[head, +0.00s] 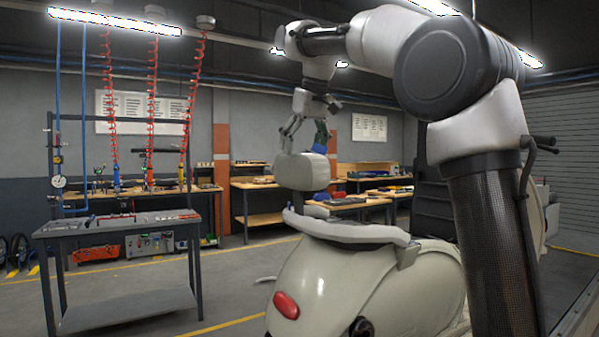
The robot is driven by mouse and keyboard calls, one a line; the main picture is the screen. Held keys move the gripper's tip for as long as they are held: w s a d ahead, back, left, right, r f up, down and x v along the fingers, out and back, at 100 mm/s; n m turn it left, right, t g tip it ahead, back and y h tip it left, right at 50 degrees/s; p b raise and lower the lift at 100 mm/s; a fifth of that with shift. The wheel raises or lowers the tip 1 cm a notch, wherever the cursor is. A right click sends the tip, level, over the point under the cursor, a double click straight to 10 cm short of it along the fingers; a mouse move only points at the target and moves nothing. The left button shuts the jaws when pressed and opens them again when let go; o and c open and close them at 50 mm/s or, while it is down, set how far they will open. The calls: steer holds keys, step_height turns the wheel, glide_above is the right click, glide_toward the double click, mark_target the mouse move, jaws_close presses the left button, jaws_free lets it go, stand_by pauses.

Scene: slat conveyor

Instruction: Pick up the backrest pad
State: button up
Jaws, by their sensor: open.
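The backrest pad (301,172) is a pale, rounded cushion above the rear rack (345,233) of a cream scooter (375,285). A thin dark upright shows just below the pad; I cannot tell how the two are joined. My gripper (303,146) points down right above the pad, with its fingers spread and open. The fingertips are at the pad's top edge; whether they touch it or are in front of or behind it cannot be told. The pad's far side is hidden.
A grey metal workbench (115,228) with tools stands at the left, under red coiled hoses (152,100). Wooden benches (262,185) line the back wall. Open floor with yellow lines lies between the workbench and the scooter. My arm covers much of the right side.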

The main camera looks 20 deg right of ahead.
steer(key=x, duration=0.3)
steer(key=shift+a+f, duration=0.1)
steer(key=shift+f, duration=0.1)
steer(key=shift+c, duration=0.4)
steer(key=c, duration=1.3)
steer(key=shift+r, duration=0.1)
steer(key=shift+c, duration=0.2)
